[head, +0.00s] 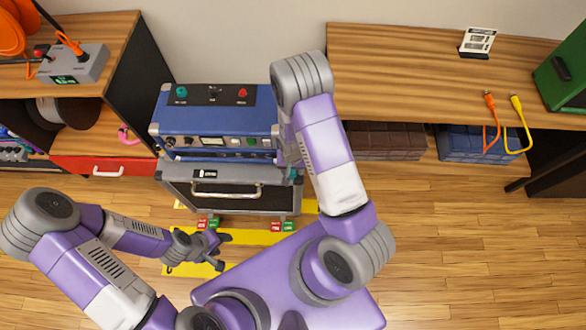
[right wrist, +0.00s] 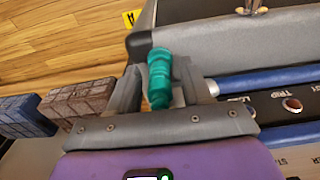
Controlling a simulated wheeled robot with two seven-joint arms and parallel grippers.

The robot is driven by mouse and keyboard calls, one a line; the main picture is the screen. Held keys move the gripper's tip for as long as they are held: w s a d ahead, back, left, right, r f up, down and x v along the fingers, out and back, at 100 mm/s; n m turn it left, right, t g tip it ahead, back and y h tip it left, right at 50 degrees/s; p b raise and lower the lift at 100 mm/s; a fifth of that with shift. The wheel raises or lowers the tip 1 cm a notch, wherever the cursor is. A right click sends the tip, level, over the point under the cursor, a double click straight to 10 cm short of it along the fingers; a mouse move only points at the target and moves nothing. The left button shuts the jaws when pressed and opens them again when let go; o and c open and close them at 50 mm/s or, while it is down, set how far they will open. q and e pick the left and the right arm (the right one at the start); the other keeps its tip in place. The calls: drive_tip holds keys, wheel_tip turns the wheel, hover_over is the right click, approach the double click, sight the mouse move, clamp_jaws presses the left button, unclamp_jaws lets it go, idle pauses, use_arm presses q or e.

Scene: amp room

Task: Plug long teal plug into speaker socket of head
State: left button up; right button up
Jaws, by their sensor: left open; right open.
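The blue amp head (head: 215,112) sits on a grey cabinet (head: 235,195) in the head view. Its top carries a teal round fitting (head: 181,92) at left and a red one (head: 242,93) at right; their labels are too small to read. The teal plug (right wrist: 160,78) stands between the fingers of my right gripper (right wrist: 160,88) in the right wrist view. Those fingers are open, close on either side of it; contact is unclear. In the head view, my right arm largely hides this area at the amp's right side. My left gripper (head: 221,251) is open and empty, in front of the cabinet.
Red and green tags (head: 283,226) lie at the cabinet's foot by yellow floor strips. A grey box (head: 75,65) sits on the left bench. Floor at right is clear.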

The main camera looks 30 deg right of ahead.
idle(0.3)
clamp_jaws()
drive_tip(key=shift+r, duration=0.1)
drive_tip(key=shift+s+a+r+p, duration=0.1)
drive_tip(key=shift+r+p, duration=2.4)
drive_tip(key=shift+r, duration=0.45)
